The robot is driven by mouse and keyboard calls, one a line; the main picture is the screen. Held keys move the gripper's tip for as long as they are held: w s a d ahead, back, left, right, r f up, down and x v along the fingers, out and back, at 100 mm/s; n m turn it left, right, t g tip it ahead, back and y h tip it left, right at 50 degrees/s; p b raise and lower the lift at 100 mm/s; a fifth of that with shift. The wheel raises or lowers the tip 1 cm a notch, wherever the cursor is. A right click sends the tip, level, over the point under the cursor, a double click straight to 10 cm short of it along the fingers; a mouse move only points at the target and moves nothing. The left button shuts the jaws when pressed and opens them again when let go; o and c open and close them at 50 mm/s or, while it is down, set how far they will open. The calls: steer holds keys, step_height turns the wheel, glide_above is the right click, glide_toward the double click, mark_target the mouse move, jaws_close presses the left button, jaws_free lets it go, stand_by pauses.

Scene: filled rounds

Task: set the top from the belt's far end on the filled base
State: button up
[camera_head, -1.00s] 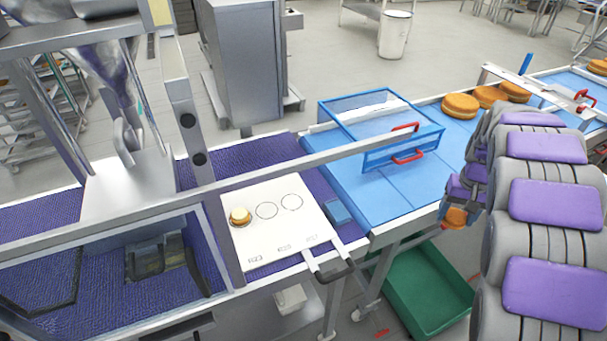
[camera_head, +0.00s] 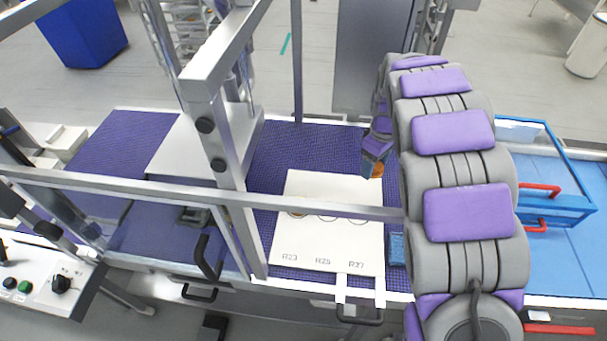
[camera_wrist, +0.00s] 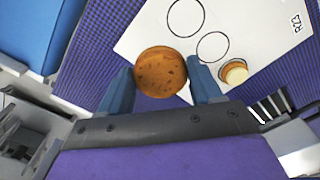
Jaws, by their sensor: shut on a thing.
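My gripper (camera_head: 374,168) is shut on a round brown top (camera_head: 378,171). In the wrist view the gripper (camera_wrist: 161,84) has one blue finger on each side of the top (camera_wrist: 160,70). It holds the top above the purple belt, beside the upper right corner of the white board (camera_head: 350,188). The filled base (camera_wrist: 235,76), with a pale upper face, sits on the board at the end of the row of circles. In the head view the base (camera_head: 297,215) is at the left, above the R23 mark, partly hidden by a metal rail. The two other circles are empty.
The metal rail (camera_head: 330,209) crosses in front of the board, with a post (camera_head: 212,135) at its left. The purple belt (camera_head: 300,150) is clear behind the board. A blue guard with red handles (camera_head: 540,190) stands over the blue belt at the right.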

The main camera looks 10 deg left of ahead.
steer(key=s+a+f+n, duration=0.2)
steer(key=a+n, duration=0.3)
steer(key=a, duration=0.2)
steer(key=s+a+f+n, duration=0.2)
steer(key=a+n, duration=0.4)
steer(key=s+a+f+n, duration=0.2)
steer(key=a+n, duration=0.3)
steer(key=a, duration=0.2)
steer(key=shift+s+a+f+n+p, duration=0.1)
steer(key=shift+a+f+n+p, duration=0.2)
steer(key=shift+a+p, duration=0.1)
steer(key=shift+d+f, duration=0.1)
steer(key=shift+f, duration=0.25)
steer(key=shift+d+f+b, duration=0.3)
steer(key=shift+d+f, duration=0.55)
steer(key=shift+f, duration=0.15)
steer(key=shift+a+f, duration=0.2)
steer(key=shift+a, duration=0.55)
steer(key=shift+d, duration=0.65)
